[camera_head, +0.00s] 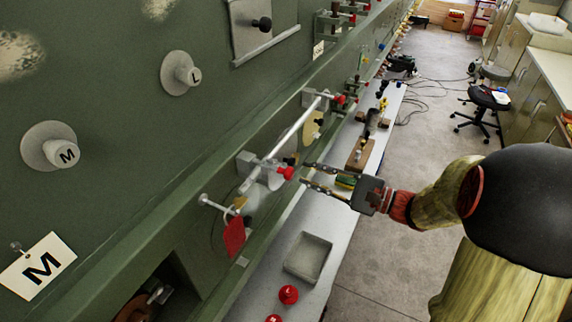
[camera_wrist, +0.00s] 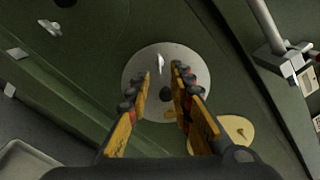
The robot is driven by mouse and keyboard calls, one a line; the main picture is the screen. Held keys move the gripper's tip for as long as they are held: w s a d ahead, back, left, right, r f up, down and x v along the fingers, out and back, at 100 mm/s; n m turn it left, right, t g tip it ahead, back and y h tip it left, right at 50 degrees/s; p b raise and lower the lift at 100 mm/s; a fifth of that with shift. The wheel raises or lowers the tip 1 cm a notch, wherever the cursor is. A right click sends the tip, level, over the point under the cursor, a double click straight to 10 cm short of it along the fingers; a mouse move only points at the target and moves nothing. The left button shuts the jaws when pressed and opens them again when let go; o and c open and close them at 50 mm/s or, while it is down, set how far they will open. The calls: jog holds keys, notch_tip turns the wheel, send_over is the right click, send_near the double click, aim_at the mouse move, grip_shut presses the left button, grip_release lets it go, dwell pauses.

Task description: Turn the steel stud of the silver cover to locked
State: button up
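The silver cover (camera_wrist: 197,72) is a round pale disc on the green fuselage skin in the wrist view. Its steel stud (camera_wrist: 160,62) shows as a small narrow wing near the middle, roughly upright in the picture. A dark round knob (camera_wrist: 167,93) sits just below the stud. My gripper (camera_wrist: 160,75) is open, with one finger on each side of the stud and knob. Nothing shows between the fingers as held, and touch with the disc cannot be told. In the head view my gripper (camera_head: 306,174) reaches the skin beside a clamped rod; the cover is largely hidden there.
A metal rod (camera_head: 292,133) with red-knobbed clamps runs close above my gripper. A red tag (camera_head: 234,237) hangs to the left. A cream plate (camera_wrist: 228,132) lies beside the cover. A grey tray (camera_head: 308,258) and red knobs (camera_head: 288,294) lie on the bench below.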

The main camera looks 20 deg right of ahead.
jog(key=x, duration=0.7)
jog(key=shift+a, duration=0.2)
jog(key=shift+w+f, duration=0.1)
jog(key=shift+w, duration=0.05)
jog(key=c, duration=0.4)
grip_shut()
